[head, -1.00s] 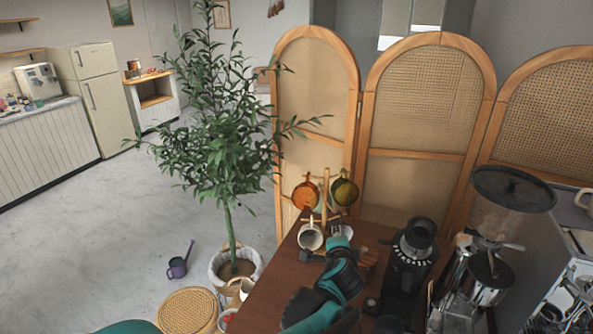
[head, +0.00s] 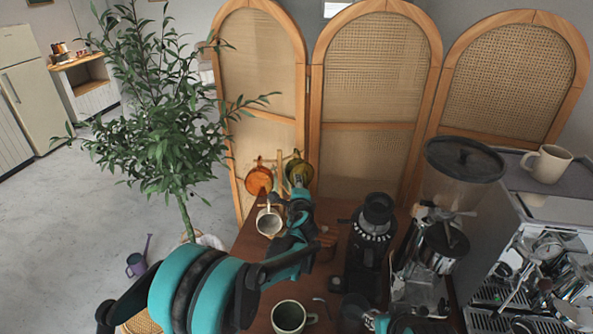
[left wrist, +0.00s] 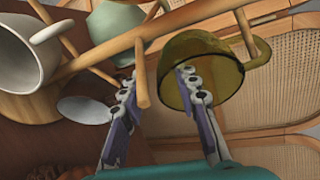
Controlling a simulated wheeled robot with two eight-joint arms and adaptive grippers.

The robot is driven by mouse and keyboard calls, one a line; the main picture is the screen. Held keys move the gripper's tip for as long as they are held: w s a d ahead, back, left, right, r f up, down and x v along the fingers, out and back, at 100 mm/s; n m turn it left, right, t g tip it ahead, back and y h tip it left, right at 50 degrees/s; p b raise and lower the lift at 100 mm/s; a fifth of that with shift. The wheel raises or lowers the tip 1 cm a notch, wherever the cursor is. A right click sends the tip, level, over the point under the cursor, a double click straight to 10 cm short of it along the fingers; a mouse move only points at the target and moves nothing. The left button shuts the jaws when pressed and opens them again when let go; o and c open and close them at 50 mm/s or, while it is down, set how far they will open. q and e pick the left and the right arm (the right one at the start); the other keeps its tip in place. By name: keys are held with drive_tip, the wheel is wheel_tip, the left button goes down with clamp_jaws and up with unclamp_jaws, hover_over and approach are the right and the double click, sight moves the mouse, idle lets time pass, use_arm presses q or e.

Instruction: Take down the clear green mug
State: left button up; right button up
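The clear green mug (head: 298,168) hangs on the wooden mug tree (head: 280,165). In the left wrist view the mug (left wrist: 222,62) is olive and see-through, with its mouth towards the camera and its handle at upper right. My left gripper (head: 299,189) is just in front of it. In the left wrist view its fingers (left wrist: 158,92) are apart with nothing clamped. One fingertip overlaps the mug's mouth; the other is left of the rim, beside a wooden peg (left wrist: 142,75). Contact is unclear. Part of my right arm shows at the bottom; its fingers are not clear.
An orange mug (head: 258,181) and a white mug (head: 268,222) hang on the tree. A black grinder (head: 370,235) and an espresso machine (head: 535,265) stand to the right. Another mug (head: 289,316) stands near the front. A folding screen (head: 375,75) is behind.

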use_arm(q)
drive_tip(key=shift+w+f, duration=0.1)
drive_tip(key=shift+w, duration=0.25)
clamp_jaws()
